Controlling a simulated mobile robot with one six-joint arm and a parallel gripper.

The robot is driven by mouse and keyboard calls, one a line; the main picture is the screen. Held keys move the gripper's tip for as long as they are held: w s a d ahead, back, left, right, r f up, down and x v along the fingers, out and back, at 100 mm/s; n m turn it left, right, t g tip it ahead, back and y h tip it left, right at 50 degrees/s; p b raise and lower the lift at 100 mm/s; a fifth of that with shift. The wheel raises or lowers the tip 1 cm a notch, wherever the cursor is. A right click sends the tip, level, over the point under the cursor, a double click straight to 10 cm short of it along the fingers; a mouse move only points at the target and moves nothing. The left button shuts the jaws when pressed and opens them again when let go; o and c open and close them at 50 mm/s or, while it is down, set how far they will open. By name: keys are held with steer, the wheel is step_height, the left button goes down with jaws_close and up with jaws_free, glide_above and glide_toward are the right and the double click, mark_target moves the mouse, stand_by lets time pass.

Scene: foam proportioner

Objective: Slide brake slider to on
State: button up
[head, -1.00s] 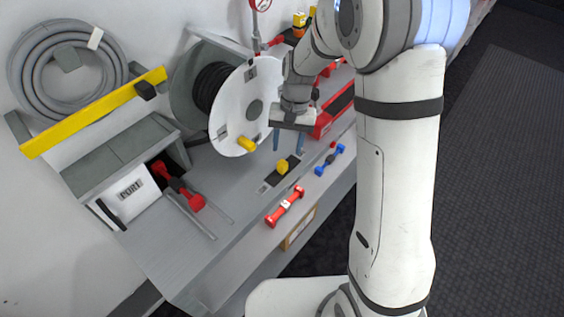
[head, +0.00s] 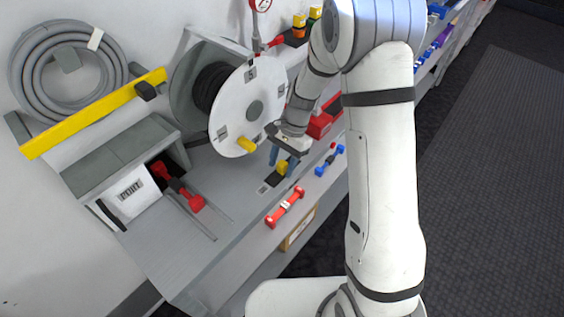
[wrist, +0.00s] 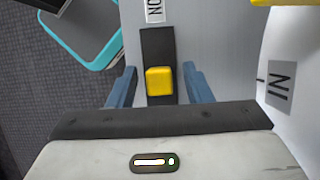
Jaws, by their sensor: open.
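The brake slider is a yellow knob (wrist: 159,80) on a black track (wrist: 157,45) set in the grey bench top. My gripper (wrist: 159,69) is open, with one blue finger on each side of the knob and a visible gap on both sides. In the head view my gripper (head: 281,161) is down at the yellow knob (head: 282,169), partly covering the track.
A white reel disc (head: 236,122) with a yellow handle (head: 246,144) stands just left of my gripper. A teal-edged box (wrist: 86,42) shows left in the wrist view.

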steer(key=shift+f, duration=0.1)
jaws_close()
stand_by(0.5)
